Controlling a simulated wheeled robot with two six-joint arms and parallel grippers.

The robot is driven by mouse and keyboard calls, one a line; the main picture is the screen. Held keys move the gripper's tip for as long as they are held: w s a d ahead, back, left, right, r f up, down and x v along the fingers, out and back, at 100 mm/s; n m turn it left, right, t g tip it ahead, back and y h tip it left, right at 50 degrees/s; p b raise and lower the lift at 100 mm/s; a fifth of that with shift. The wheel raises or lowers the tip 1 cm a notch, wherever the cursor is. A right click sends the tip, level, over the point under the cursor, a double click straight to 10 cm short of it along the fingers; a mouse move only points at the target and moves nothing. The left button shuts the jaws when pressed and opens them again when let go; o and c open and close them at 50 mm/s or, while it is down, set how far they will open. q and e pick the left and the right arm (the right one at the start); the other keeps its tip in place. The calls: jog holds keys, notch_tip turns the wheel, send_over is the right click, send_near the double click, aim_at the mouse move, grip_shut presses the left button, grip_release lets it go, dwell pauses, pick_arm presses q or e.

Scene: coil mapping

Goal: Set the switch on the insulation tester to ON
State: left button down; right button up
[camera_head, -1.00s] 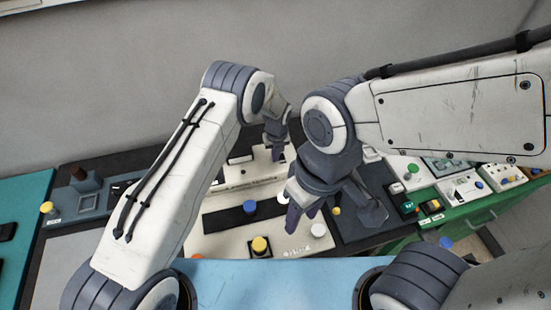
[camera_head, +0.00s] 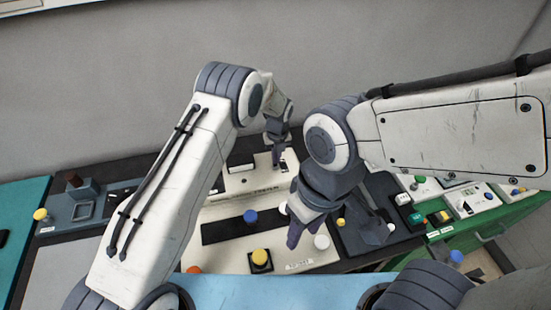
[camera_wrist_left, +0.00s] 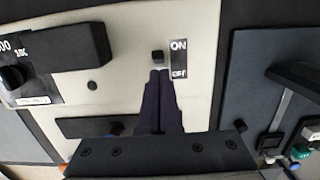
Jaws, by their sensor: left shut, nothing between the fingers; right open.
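The insulation tester is a cream panel (camera_head: 215,257) with coloured knobs; in the left wrist view its cream face (camera_wrist_left: 195,20) fills the middle. A small black switch (camera_wrist_left: 157,57) stands beside a black label (camera_wrist_left: 179,59) reading ON at the top and OFF at the bottom. My left gripper (camera_wrist_left: 160,72) is shut and empty, its dark fingertips just below the switch in the picture. I cannot tell whether they touch it. In the head view my left gripper (camera_head: 279,158) is over the panel's far part. My right gripper (camera_head: 298,238) is open above the panel's right side.
The panel carries a yellow knob (camera_head: 260,256), a blue knob (camera_head: 250,216) and a white knob (camera_head: 321,242). A dark device (camera_head: 372,236) stands right of it, and a grey unit (camera_head: 82,212) left. A green bench (camera_head: 478,222) with instruments is at the right.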

aim_at(277, 171)
pick_arm(q)
jog(key=shift+r, duration=0.3)
jog(key=shift+r, duration=0.5)
notch_tip(277, 171, up, 9)
jog(key=s+b, duration=0.1)
jog(key=b, duration=0.2)
jog(key=shift+r, duration=0.2)
jog(key=shift+d, duration=0.1)
